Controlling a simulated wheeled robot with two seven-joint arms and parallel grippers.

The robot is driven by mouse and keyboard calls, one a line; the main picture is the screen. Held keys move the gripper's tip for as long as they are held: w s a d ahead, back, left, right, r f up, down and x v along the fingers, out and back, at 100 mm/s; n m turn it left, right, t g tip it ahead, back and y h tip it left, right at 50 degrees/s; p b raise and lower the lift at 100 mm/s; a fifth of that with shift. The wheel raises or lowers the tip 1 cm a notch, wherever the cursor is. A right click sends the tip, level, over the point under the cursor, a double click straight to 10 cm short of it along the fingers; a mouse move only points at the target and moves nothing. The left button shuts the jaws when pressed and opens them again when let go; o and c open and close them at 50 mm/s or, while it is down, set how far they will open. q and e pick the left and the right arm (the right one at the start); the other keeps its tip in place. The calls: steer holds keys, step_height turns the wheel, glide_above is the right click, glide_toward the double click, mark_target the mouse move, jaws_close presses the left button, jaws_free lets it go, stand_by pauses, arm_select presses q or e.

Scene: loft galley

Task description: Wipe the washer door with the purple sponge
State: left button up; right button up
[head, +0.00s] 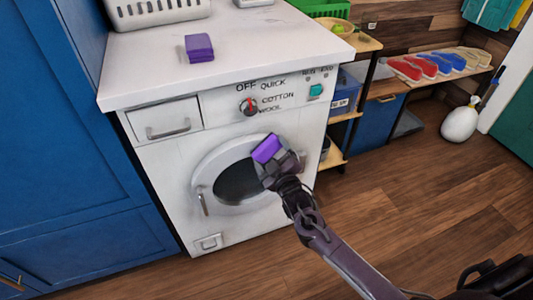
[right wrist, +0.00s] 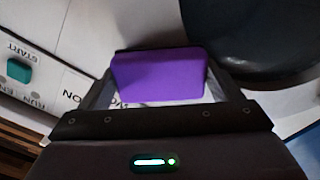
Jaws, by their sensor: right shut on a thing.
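The washer (head: 160,158) is white and stands against the blue cabinet, its round door (head: 210,168) shut with a dark window. My right gripper (head: 277,162) is shut on a purple sponge (head: 266,148) in front of the upper right of the door. The sponge also shows between the fingers in the right wrist view (right wrist: 158,76), with the dark door window (right wrist: 250,35) beside it at the right. I cannot tell whether the sponge touches the door. A second purple block (head: 199,47) lies on the washer top. My left gripper is not in view.
The washer's dial (head: 249,107) and green start button (head: 315,90) are above the door. A white basket (head: 155,11) stands on the top. A shelf unit (head: 350,110) is close at the right.

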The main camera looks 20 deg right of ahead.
mark_target(253, 147)
steer(key=shift+a, duration=0.1)
steer(key=shift+a+r, duration=0.15)
steer(key=shift+a, duration=0.85)
steer(key=shift+a+r, duration=0.15)
steer(key=shift+a, duration=0.85)
steer(key=shift+s+a+p, duration=0.15)
steer(key=shift+s+p, duration=0.35)
steer(key=shift+p, duration=0.3)
steer(key=s+p, duration=0.2)
steer(key=s, duration=0.1)
steer(key=shift+s+d+f, duration=0.1)
steer(key=shift+s+d, duration=0.1)
steer(key=shift+s, duration=0.05)
steer(key=shift+s+d+f, duration=0.1)
steer(key=shift+s+f, duration=0.05)
steer(key=shift+s, duration=0.45)
